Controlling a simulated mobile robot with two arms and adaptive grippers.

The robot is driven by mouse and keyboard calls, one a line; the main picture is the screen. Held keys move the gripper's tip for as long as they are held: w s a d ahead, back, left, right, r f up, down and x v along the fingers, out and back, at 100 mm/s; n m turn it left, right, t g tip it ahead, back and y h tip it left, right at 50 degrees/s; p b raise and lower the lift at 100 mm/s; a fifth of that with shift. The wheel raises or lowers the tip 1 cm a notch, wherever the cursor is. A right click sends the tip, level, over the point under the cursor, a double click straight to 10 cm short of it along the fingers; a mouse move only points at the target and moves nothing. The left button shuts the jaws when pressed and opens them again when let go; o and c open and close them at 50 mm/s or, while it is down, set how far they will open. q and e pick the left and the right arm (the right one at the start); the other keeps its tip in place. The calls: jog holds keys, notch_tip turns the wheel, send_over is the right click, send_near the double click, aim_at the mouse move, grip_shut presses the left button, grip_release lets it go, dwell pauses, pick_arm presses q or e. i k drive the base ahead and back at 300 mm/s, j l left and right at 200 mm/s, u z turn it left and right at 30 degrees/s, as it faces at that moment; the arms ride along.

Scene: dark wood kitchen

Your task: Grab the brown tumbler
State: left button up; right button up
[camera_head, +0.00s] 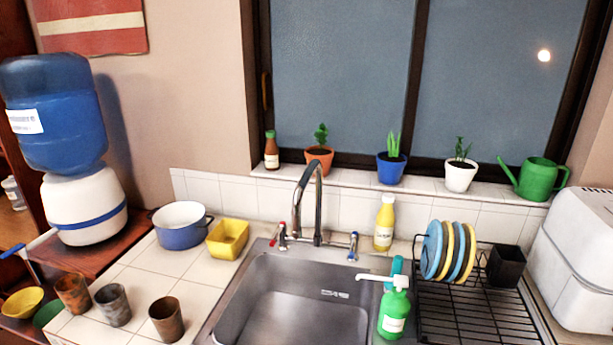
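Three tumblers stand upright in a row on the white tiled counter at the lower left. The nearest to the sink is a dark brown tumbler (166,320) with a mottled surface. A grey tumbler (113,305) stands in the middle. A rusty orange-brown tumbler (72,294) stands furthest left. They are apart from each other, and their open tops show.
A blue pot (180,228) and yellow square bowl (228,240) stand behind the tumblers. The steel sink (290,300) lies to their right. A water dispenser (82,205) stands at the back left. A yellow bowl (21,303) is at the left edge.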

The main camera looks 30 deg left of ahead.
aim_at(165, 313)
jog(key=u, duration=2)
jog(key=k+l+z, duration=0.15)
jog(key=l, duration=0.5)
jog(key=l+z, duration=0.15)
jog(key=l, duration=0.55)
jog(key=k, duration=0.05)
